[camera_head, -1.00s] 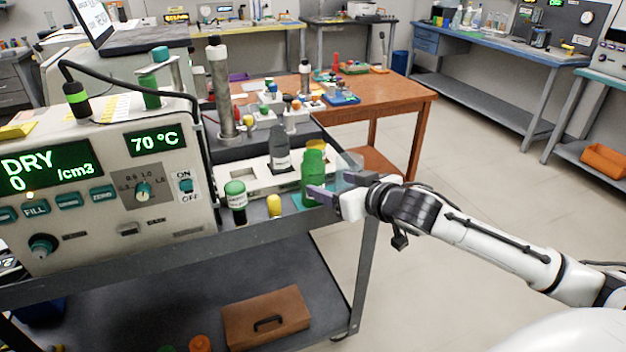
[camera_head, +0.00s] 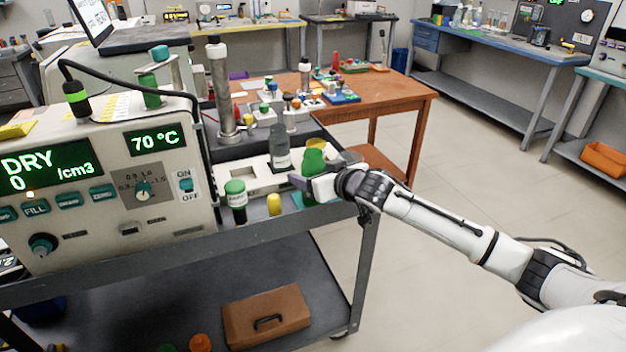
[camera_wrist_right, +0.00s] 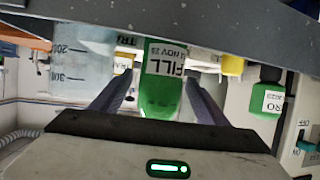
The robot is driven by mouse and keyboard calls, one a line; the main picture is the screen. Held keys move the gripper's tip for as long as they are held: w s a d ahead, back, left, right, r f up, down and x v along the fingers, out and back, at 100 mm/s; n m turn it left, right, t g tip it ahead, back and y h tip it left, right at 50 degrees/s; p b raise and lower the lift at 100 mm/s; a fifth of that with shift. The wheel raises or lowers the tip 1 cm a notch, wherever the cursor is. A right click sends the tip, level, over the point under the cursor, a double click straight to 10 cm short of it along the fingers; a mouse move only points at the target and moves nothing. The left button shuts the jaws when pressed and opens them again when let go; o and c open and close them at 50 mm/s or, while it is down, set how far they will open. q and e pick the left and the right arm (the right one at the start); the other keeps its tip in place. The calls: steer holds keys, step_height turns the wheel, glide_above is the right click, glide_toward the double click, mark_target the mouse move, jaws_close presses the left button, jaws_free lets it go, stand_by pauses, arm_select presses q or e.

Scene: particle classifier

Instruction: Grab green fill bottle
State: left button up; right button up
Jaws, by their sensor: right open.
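The green fill bottle (camera_head: 313,161) stands upright at the right front corner of the cart top, partly covered by my right gripper. In the right wrist view the green bottle (camera_wrist_right: 160,85) carries a white label reading FILL. My right gripper (camera_head: 318,173) is open in the head view, reaching in from the right at the bottle. In the wrist view one finger of the right gripper (camera_wrist_right: 158,98) lies on each side of the bottle. I cannot tell whether they touch it. My left gripper is not in view.
The instrument panel (camera_head: 120,185) fills the left. A clear graduated vessel (camera_wrist_right: 85,65) shows in the wrist view.

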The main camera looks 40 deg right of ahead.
steer(key=shift+r, duration=0.1)
steer(key=c, duration=1.4)
